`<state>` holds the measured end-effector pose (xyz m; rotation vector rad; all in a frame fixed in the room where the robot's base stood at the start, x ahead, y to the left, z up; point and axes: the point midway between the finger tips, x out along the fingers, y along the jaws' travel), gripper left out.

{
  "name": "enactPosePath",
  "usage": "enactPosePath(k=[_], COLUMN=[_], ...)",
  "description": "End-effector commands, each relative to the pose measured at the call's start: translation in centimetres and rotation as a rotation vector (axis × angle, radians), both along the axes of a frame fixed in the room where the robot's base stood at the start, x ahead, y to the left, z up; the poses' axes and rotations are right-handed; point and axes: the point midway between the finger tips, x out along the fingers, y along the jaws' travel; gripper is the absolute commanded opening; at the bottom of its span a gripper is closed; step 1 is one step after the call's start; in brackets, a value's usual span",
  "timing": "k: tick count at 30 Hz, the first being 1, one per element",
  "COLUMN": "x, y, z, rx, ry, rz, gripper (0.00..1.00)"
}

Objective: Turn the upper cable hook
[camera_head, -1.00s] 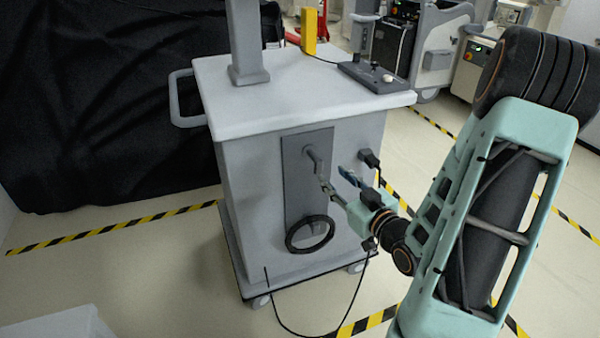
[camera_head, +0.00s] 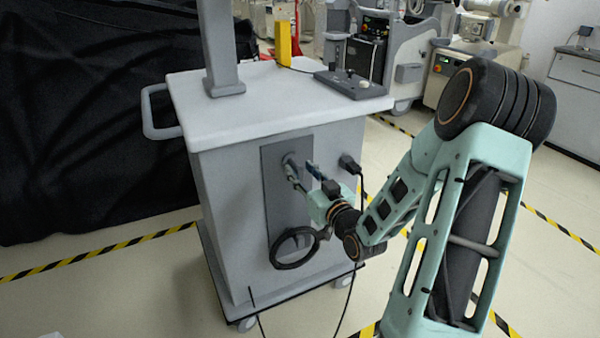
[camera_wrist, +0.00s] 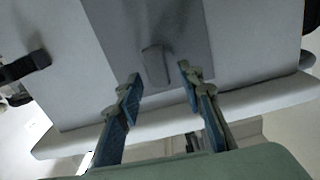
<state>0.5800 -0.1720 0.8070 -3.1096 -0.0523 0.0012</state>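The upper cable hook (camera_head: 289,160) is a small grey peg with a bent arm on the dark grey plate (camera_head: 274,192) on the cart's side. In the wrist view the hook (camera_wrist: 156,66) stands out from the plate, between the two fingertips and slightly beyond them. My gripper (camera_head: 303,176) is open around the line of the hook; its blue-sided fingers also show in the wrist view (camera_wrist: 160,82). I see no clear contact. A black cable coil (camera_head: 279,262) hangs at the lower end of the plate.
The grey cart (camera_head: 222,190) has a pale top (camera_head: 260,95) with a post and a control box (camera_head: 350,84). A black plug (camera_head: 350,164) sits right of the plate, its cable running to the floor. Black cloth (camera_head: 80,120) covers things at left.

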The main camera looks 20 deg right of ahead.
Motion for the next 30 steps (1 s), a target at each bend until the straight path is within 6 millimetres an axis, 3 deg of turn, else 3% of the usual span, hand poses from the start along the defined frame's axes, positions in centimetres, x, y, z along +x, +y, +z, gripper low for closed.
enactPosePath(k=[12,22,30], x=[1.05,1.02,1.01], y=[0.07,0.06,0.05], z=[0.01,0.01,0.04], rx=[0.001,0.0,0.014], ry=[0.0,0.0,0.0], rz=[0.0,0.001,0.0], gripper=[0.35,0.0,0.0])
